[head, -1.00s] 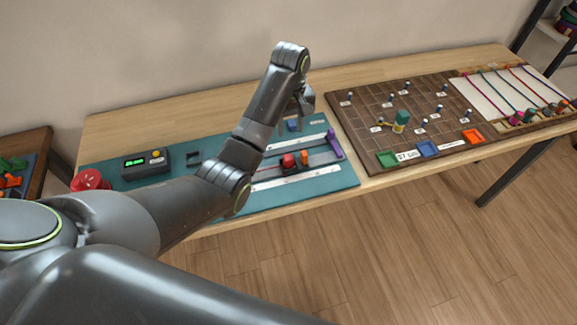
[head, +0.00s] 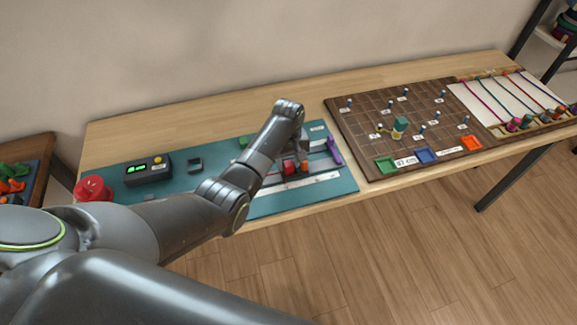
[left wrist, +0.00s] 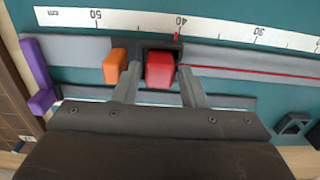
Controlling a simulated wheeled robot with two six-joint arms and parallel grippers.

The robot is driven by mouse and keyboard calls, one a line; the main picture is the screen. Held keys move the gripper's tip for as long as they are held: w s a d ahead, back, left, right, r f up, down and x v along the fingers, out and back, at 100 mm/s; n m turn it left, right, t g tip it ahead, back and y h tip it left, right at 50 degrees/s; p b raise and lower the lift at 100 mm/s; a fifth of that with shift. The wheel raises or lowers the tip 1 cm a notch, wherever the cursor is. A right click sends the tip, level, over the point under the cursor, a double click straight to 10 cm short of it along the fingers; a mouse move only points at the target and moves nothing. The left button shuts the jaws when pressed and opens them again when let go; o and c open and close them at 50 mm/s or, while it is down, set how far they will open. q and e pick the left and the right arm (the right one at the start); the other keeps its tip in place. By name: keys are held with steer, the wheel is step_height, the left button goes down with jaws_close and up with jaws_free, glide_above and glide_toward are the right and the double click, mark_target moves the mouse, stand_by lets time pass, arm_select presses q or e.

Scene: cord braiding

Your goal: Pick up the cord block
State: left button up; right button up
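A red block (left wrist: 160,70) sits in a dark holder on the grey rail, and a thin red line runs along the rail to its right in the left wrist view. It also shows in the head view (head: 289,168), partly behind my arm. My left gripper (left wrist: 159,76) is open, with one finger on each side of the red block and small gaps visible. An orange block (left wrist: 115,67) is just beside the left finger. A teal block (head: 400,125) with a yellow cord stands on the brown peg board. My right gripper is not in view.
A white ruler (left wrist: 215,27) lies along the rail on the teal mat (head: 262,206). A purple lever (left wrist: 38,80) stands at the rail's end. A display box (head: 148,169) and a red button (head: 93,188) are at the left. The peg board (head: 357,130) lies to the right.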

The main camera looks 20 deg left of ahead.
arm_select(q)
steer(key=shift+f, duration=0.3)
steer(key=shift+c, duration=0.2)
steer(key=c, duration=0.6)
